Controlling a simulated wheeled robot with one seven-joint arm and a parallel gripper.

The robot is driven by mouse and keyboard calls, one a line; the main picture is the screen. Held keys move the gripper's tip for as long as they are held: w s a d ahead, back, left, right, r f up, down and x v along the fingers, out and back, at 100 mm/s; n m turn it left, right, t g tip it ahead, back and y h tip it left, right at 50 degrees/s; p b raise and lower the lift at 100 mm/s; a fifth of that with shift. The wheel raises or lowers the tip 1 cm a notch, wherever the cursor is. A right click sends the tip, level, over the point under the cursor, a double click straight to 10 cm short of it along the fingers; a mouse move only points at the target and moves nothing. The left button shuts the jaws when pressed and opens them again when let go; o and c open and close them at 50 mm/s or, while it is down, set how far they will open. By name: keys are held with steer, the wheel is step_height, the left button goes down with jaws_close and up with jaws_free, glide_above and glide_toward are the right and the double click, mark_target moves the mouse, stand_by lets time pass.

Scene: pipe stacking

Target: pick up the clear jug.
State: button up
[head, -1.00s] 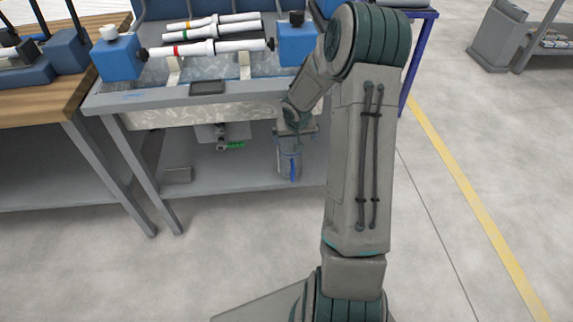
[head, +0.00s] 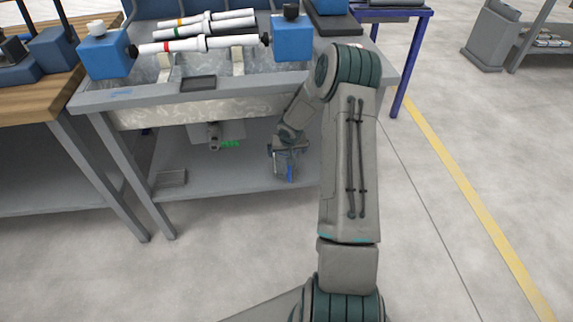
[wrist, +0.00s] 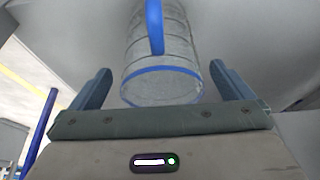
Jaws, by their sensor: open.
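The clear jug (head: 290,166) has a blue handle and stands on the lower shelf under the sink bench, near its right end. In the wrist view the clear jug (wrist: 178,72) shows close up, with a blue band and blue handle, between the two fingers. My gripper (head: 288,147) is at the jug's upper part in the head view and hides some of it. In the wrist view my gripper (wrist: 160,82) is open, one finger on each side of the jug, with gaps visible beside it.
The lower shelf (head: 225,190) also holds a small grey tray (head: 171,178) at left. A drain pipe (head: 214,136) hangs under the sink bench. Pipes (head: 205,44) lie between blue blocks on top. The bench's front edge (head: 240,92) is above my gripper.

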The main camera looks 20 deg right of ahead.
steer(key=x, duration=0.3)
steer(key=shift+c, duration=0.3)
